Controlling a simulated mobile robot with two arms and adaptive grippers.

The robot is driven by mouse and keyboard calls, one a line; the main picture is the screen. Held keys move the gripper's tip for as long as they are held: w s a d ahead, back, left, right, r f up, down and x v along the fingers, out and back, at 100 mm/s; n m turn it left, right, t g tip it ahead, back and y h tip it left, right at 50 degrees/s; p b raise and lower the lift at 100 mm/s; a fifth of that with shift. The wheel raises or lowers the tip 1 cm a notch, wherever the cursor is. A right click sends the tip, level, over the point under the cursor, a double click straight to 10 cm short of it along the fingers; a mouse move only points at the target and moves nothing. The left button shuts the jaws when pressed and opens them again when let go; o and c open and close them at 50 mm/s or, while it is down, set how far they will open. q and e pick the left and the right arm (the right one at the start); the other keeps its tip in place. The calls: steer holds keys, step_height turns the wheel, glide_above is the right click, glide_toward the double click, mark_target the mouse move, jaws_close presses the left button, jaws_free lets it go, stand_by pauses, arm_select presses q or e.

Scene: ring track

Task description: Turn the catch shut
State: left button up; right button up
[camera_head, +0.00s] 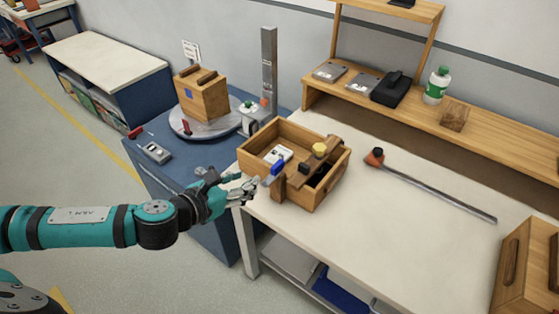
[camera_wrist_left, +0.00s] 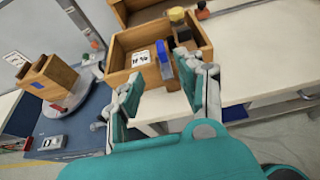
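An open wooden box (camera_head: 248,163) stands at the left end of the pale table. A small blue part (camera_head: 277,168), which looks like the catch's tab, stands up at its front wall beside a brown wooden piece; it also shows in the left wrist view (camera_wrist_left: 163,60). How the catch is turned I cannot tell for sure. My left gripper (camera_head: 248,187) is just left of the blue part, in front of the box. In the left wrist view the fingers (camera_wrist_left: 158,72) are spread apart with nothing between them, the blue part beyond. My right gripper is not in view.
A white labelled piece (camera_head: 278,154) lies in the box, with a yellow knob (camera_head: 319,149) at its right. A long rod with an orange-and-black head (camera_head: 375,157) lies on the table (camera_head: 390,240). A wooden block (camera_head: 203,95) stands on a turntable at left.

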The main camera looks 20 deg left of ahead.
mark_target(276, 165)
arm_select(q)
steer(key=p+x, duration=0.2)
steer(key=x, duration=1.2)
steer(key=shift+w+d, duration=0.1)
steer(key=shift+w, duration=0.1)
jaws_close()
